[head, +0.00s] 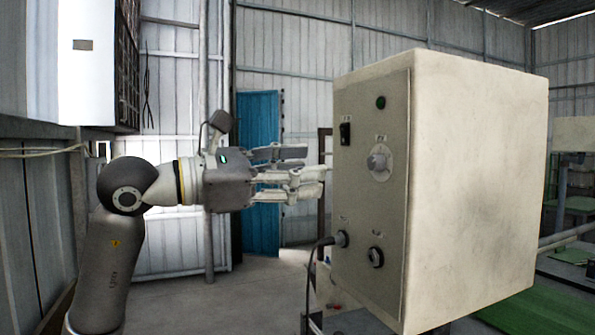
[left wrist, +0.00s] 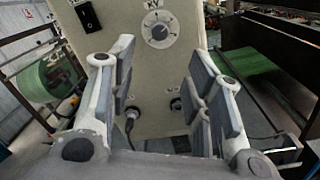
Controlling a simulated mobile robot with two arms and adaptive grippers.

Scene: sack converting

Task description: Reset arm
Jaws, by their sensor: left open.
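My left gripper (head: 305,172) comes in from the left in the head view and stands level, with its fingers pointing right toward a beige control box (head: 475,185). Its fingers are open and empty, and a gap shows between the fingertips and the box's panel. In the left wrist view the open fingers (left wrist: 165,90) spread in front of the same panel (left wrist: 150,75). My right gripper is in neither view.
A black cable (head: 311,275) hangs from the box's lower left socket. A blue door (head: 259,225) stands in the far metal wall. A white cabinet (head: 85,60) hangs at upper left. Green sheet material (left wrist: 247,62) lies to the right of the box. Open floor lies behind my left arm.

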